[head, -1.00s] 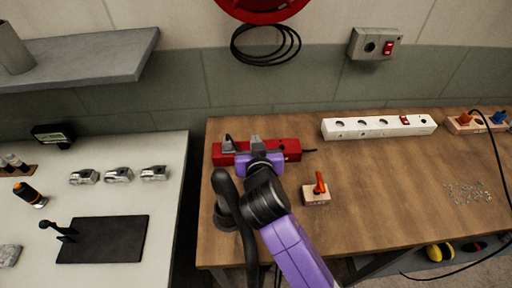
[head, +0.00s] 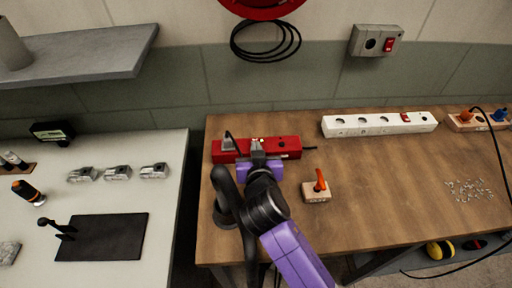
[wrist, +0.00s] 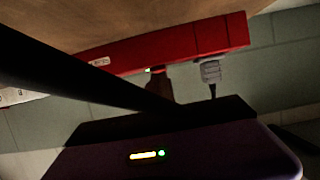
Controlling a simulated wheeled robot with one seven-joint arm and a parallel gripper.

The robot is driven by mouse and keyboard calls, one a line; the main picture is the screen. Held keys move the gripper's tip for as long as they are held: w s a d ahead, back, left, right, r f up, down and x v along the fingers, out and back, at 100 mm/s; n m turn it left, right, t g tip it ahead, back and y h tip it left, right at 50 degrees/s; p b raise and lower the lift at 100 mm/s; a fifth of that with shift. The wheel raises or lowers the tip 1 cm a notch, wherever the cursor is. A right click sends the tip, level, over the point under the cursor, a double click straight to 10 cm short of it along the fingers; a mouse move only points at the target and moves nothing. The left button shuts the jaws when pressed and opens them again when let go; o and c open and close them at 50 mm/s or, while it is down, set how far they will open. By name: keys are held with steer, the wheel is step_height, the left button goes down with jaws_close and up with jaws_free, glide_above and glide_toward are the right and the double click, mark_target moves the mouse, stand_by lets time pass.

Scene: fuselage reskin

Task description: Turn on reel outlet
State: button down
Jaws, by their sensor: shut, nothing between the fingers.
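A grey wall box (head: 364,42) with a round socket and a red switch (head: 389,45) is mounted on the wall, right of the red reel (head: 262,8). Its switch position is too small to tell. A red power strip (head: 290,149) lies along the back of the wooden table, with a grey plug (head: 228,144) in its left end. My gripper (head: 257,147) is shut and empty at the middle of the strip. In the wrist view my fingertips (wrist: 157,72) are at the edge of the red strip (wrist: 185,43), by a small light; contact cannot be told. The grey plug (wrist: 210,71) is beside them.
Black cable (head: 265,45) hangs in loops under the reel. A white power strip (head: 375,125) lies to the right, and a wooden block with an orange lever (head: 317,192) sits in front. A pale table (head: 100,202) stands left. The middle of the wooden table is clear.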

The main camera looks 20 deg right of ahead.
steer(key=shift+r+p, duration=0.6)
steer(key=shift+r, duration=0.15)
